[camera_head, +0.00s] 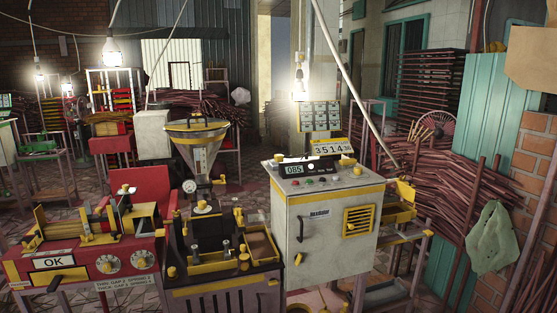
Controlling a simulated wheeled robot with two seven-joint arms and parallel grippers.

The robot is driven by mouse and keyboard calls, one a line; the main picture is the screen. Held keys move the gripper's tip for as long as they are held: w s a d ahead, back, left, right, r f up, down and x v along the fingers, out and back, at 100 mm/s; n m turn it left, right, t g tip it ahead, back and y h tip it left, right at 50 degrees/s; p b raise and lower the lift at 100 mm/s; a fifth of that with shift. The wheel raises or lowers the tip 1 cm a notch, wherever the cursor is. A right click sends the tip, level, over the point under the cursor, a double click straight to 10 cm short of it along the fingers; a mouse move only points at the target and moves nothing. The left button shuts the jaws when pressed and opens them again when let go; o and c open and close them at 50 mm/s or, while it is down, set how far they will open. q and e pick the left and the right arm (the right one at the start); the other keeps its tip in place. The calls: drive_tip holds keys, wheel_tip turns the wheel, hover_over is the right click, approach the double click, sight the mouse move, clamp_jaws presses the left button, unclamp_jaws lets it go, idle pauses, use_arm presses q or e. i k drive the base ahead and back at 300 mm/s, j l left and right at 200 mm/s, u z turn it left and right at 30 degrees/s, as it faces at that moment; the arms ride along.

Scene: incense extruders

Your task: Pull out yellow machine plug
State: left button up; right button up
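No single part can be told for certain as the yellow machine plug. Small yellow pieces sit on the machines: a yellow knob (347,161) on top of the grey control cabinet (300,230), and a yellow cap (279,158) at its back left corner. The middle machine (225,285), with a hopper (196,130) and a round gauge (190,186), also carries several small yellow parts. The red machine (85,272) at the left has yellow parts and an OK label. Neither of my grippers is in view.
A display box (308,168) and a number sign (331,148) stand on the cabinet. A yellow-edged side shelf (400,208) is at its right. Brown stick piles (455,200) and a green cloth (491,236) fill the right. Hanging bulbs (112,52) and cables cross above.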

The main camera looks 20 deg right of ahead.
sight(278, 158)
drive_tip(key=i+l, duration=0.85)
drive_tip(key=i+l+z, duration=0.05)
drive_tip(key=i, duration=0.05)
